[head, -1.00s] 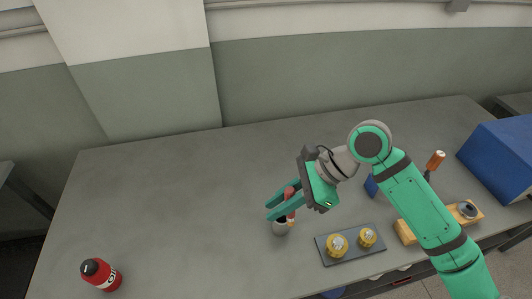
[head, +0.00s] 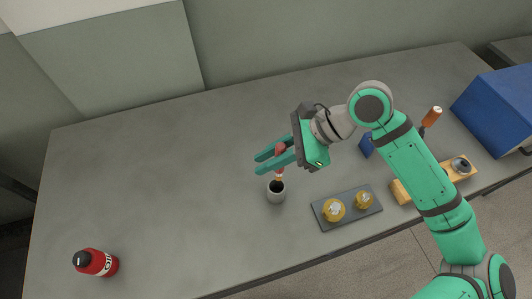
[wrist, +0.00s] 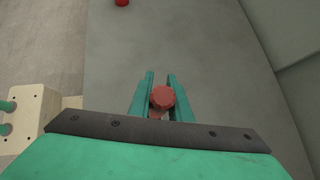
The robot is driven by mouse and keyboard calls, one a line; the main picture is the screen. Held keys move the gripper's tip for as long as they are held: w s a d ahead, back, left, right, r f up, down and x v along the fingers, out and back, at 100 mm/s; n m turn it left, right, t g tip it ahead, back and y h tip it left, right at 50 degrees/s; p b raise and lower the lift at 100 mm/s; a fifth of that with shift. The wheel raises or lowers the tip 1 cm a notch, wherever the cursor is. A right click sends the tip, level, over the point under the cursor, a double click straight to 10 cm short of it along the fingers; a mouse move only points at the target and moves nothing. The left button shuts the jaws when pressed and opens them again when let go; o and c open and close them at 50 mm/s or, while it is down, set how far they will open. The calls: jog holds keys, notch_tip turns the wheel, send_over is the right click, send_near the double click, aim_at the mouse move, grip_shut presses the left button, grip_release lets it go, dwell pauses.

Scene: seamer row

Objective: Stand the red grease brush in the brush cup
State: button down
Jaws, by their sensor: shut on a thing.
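The red grease brush (head: 280,149) is upright between the fingers of my gripper (head: 272,159), which is shut on it. Its red knobbed end (wrist: 162,98) shows from above between the two green fingers in the wrist view. The cup stands upright on the grey table. In the wrist view the cup is hidden under the gripper.
A dark tray (head: 326,221) with two yellow-brown round parts lies right of the cup. A wooden block (head: 402,192), an orange-handled tool (head: 432,116), a small blue item (head: 366,146) and a blue box (head: 497,109) stand further right. A red bottle (head: 97,263) is at front left.

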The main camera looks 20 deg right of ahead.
notch_tip(320, 180, down, 9)
dwell(1.1)
jog(key=c, duration=1.6)
grip_release()
jog(key=shift+o, duration=0.2)
jog(key=v, duration=1)
jog(key=shift+d+r, duration=0.3)
